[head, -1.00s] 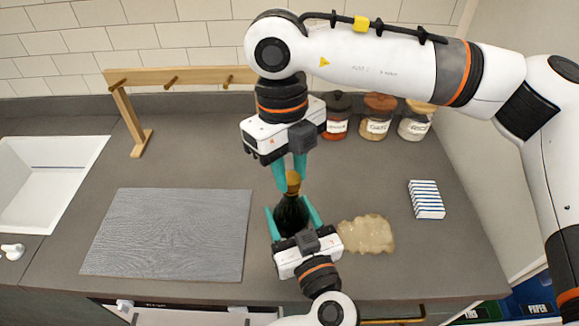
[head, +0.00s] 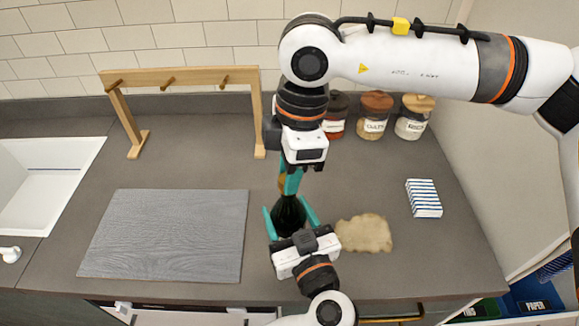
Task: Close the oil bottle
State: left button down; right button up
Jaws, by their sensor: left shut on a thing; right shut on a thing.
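The dark green oil bottle (head: 288,216) stands upright on the counter, right of the grey mat. My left gripper (head: 291,217) is shut around its body from the front, with teal fingers on either side. My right gripper (head: 288,184) comes down from above and is shut at the bottle's top on the tan cork stopper (head: 282,182). The stopper is mostly hidden behind the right fingers, so I cannot tell how deep it sits in the neck.
A tan spill-shaped patch (head: 364,233) lies right of the bottle. A blue-and-white striped block (head: 423,198) is farther right. Several labelled jars (head: 372,117) stand at the back. A wooden peg rack (head: 190,78) stands behind the grey mat (head: 165,235). A white sink (head: 40,185) is at left.

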jog(key=shift+m, duration=1.2)
jog(key=o, duration=0.9)
jog(key=shift+r, duration=2.25)
